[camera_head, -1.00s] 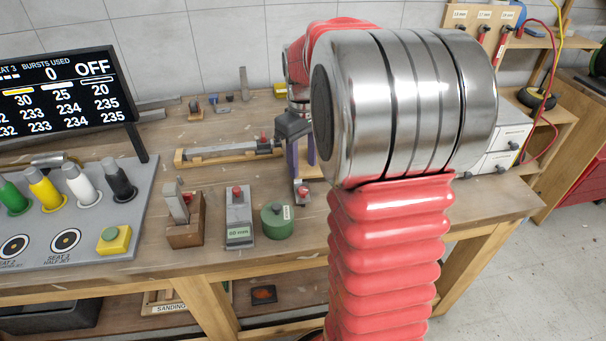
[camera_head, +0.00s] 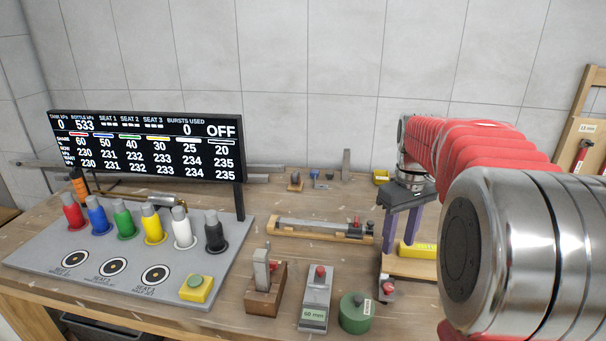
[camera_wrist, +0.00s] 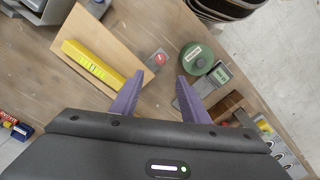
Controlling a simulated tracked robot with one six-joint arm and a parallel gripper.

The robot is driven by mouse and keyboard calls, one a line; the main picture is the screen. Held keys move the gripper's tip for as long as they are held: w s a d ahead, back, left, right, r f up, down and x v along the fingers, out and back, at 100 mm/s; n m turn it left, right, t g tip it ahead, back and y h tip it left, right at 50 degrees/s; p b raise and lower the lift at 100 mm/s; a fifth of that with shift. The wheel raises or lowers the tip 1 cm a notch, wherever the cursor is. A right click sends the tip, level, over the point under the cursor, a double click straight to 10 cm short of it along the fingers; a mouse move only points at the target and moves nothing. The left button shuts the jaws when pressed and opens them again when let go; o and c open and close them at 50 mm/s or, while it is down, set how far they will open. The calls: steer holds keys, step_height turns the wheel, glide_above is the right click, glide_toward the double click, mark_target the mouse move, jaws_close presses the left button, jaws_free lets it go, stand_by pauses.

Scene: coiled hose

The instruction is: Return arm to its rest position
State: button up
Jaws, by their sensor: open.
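My gripper (camera_head: 390,226) hangs at the end of my red-sleeved arm above the right part of the workbench (camera_head: 222,268). Its two purple fingers point down and stand apart with nothing between them. They also show in the wrist view (camera_wrist: 161,88). Below and beside them lies a yellow block (camera_wrist: 92,68) on a light wooden board (camera_wrist: 125,40). A red-knobbed piece (camera_wrist: 158,58) and a green round tin (camera_wrist: 196,58) lie beyond the fingertips. Whether the fingertips touch the board is hard to tell.
A grey panel with coloured handles (camera_head: 125,232) and a black display (camera_head: 150,145) stand at left. A wooden block with a metal piece (camera_head: 264,285), a 60 mm gauge (camera_head: 316,295) and a long rail (camera_head: 320,228) lie mid-bench. A wooden rack (camera_head: 575,150) stands at right.

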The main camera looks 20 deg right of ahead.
steer(key=s+a+t, duration=0.2)
steer(key=s+a, duration=0.6)
steer(key=a, duration=0.3)
steer(key=s+a+m+t, duration=0.1)
steer(key=s+a+t, duration=0.2)
steer(key=s+a, duration=0.5)
steer(key=shift+s+a+f+m+t, duration=0.25)
steer(key=shift+s+a+m+t, duration=0.1)
steer(key=shift+a, duration=1.45)
